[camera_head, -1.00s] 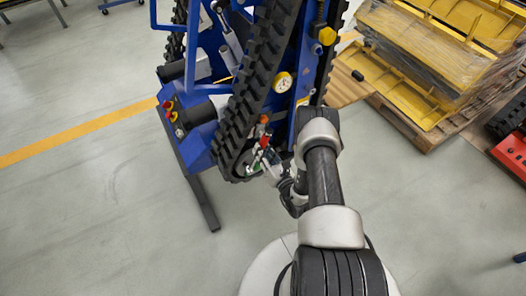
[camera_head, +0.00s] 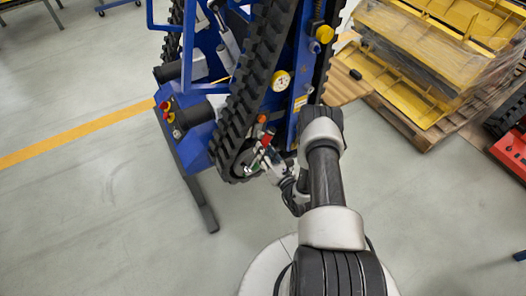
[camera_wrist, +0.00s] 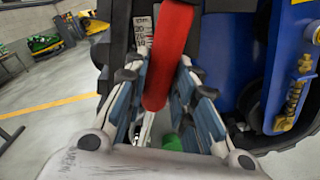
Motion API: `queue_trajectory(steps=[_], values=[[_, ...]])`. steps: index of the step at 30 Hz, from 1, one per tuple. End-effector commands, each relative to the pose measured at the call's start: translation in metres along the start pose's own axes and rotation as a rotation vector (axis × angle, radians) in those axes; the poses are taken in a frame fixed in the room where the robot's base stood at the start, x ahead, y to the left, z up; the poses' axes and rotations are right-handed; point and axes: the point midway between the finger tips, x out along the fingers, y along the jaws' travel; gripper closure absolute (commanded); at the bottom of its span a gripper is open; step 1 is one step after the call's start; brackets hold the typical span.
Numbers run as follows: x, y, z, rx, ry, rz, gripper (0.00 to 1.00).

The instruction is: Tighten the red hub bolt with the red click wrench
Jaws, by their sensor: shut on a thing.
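The red click wrench (camera_wrist: 170,50) shows in the wrist view as a thick red handle running up between the fingers. My gripper (camera_wrist: 163,78) is shut on this handle, one finger on each side. In the head view my gripper (camera_head: 271,163) is at the lower end of the carrier's track (camera_head: 243,103), and a small red part of the wrench (camera_head: 266,140) shows beside it. A green spot (camera_wrist: 172,142) shows low between the fingers. I cannot make out the red hub bolt or whether the wrench touches it.
The blue tracked carrier (camera_head: 200,137) stands close in front of my arm, with a dial gauge (camera_head: 281,80) on its side. A pallet with yellow parts (camera_head: 440,60) is at the upper right. Grey floor is clear at the left.

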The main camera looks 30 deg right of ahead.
Motion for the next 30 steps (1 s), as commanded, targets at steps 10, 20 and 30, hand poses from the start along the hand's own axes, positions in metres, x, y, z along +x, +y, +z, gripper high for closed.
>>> queue_trajectory(steps=[10, 20, 30], values=[[0.0, -0.009, -0.001, 0.053, -0.003, -0.001, 1.0], [0.0, -0.013, 0.0, 0.1, -0.002, 0.002, 1.0], [0.001, -0.023, -0.002, 0.152, -0.004, 0.0, 1.0]])
